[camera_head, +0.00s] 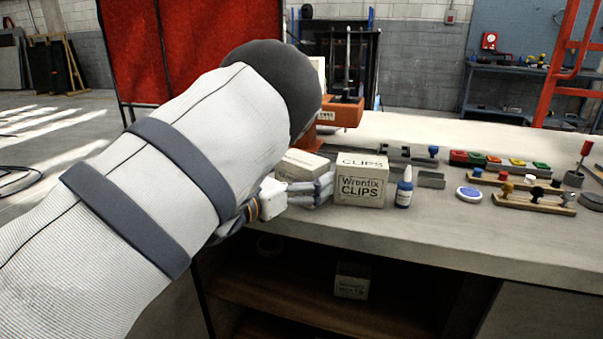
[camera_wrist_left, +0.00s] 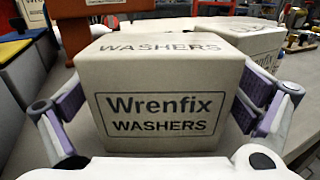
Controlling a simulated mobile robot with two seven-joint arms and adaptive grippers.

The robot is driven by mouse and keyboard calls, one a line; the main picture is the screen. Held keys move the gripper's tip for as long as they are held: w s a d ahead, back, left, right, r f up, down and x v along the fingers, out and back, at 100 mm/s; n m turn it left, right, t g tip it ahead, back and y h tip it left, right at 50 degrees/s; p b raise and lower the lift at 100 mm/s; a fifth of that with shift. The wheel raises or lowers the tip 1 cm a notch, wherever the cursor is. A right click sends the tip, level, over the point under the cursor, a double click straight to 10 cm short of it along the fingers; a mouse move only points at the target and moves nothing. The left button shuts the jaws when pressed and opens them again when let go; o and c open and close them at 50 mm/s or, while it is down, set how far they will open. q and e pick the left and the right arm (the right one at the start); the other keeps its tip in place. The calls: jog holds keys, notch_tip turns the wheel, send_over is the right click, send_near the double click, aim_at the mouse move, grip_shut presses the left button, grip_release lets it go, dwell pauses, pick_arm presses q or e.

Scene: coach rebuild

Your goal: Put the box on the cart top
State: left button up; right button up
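A pale carton marked "Wrenfix WASHERS" (camera_wrist_left: 165,112) fills the middle of the left wrist view. In the head view it shows partly as a pale box (camera_head: 301,164) on the workbench (camera_head: 420,237), behind my left fingers. My left gripper (camera_head: 310,191) has its purple-padded fingers on both sides of the carton, close against its edges in the wrist view (camera_wrist_left: 160,105). I cannot tell whether the pads press on it. A similar carton marked "Wrenfix CLIPS" (camera_head: 361,181) stands just to the right. I cannot make out a cart top. My right gripper is not in view.
A blue-labelled bottle (camera_head: 404,188), a round blue-and-white tin (camera_head: 469,194), colored bins (camera_head: 497,162) and a peg rack (camera_head: 533,201) stand right of the cartons. An orange fixture (camera_head: 340,113) stands behind. Another carton (camera_head: 351,282) is on the shelf below. The front bench strip is clear.

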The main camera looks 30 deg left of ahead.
pick_arm(q)
jog(key=shift+r, duration=0.1)
jog(key=s+a, duration=0.1)
jog(key=s, duration=1)
jog(key=shift+s+a, duration=0.4)
